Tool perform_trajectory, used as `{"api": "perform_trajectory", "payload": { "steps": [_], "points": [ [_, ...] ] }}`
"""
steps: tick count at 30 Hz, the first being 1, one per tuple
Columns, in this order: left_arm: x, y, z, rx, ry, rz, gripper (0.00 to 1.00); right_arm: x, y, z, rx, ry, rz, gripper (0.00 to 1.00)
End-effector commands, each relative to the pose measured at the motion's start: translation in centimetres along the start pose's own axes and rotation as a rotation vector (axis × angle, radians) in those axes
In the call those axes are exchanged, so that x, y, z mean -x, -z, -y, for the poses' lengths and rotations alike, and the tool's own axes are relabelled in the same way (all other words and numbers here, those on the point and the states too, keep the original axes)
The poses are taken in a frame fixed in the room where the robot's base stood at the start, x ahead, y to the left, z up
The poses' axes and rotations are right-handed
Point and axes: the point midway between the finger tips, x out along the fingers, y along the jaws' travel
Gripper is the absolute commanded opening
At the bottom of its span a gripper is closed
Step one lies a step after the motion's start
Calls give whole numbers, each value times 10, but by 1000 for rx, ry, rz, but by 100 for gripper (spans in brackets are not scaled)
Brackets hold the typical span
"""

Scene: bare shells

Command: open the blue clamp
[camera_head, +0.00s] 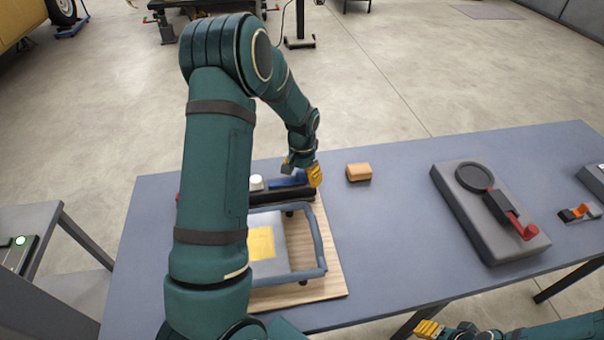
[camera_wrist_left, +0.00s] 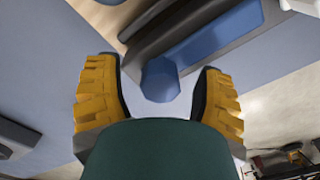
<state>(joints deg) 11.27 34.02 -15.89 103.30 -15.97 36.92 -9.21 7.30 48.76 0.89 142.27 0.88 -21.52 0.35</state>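The blue clamp (camera_head: 286,180) is a blue lever lying along a dark bar at the back of a framed board on the table. In the left wrist view the blue lever (camera_wrist_left: 212,42) runs from the upper right down to a faceted blue end. My left gripper (camera_head: 304,173) is at the lever's right end. In the left wrist view my left gripper (camera_wrist_left: 160,98) has its yellow-padded fingers apart, with the blue end between them and gaps on both sides. My right gripper (camera_head: 430,329) is at the bottom edge, mostly cut off; its opening cannot be told.
The dark bar (camera_head: 300,195) also carries a white knob (camera_head: 256,183). The grey-blue frame (camera_head: 318,245) lies on a wooden board (camera_head: 334,284). A tan block (camera_head: 359,172) sits to the right. A grey fixture with a red handle (camera_head: 524,229) stands farther right. The table between is clear.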

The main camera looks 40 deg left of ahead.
Motion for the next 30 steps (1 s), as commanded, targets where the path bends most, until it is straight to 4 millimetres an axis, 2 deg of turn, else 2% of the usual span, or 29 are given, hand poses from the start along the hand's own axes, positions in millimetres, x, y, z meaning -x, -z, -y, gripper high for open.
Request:
{"api": "perform_trajectory", "payload": {
  "steps": [11,14,24,30],
  "points": [
    [9,2,1,2,2,-9,68,0,0,0,0,0,0,47],
    [22,3,1,1,2,-10,68,0,0,0,0,0,0,47],
    [89,2,1,1,2,-9,68,0,0,0,0,0,0,47],
    [114,1,0,1,1,-6,68,0,0,0,0,0,0,47]
  ]
}}
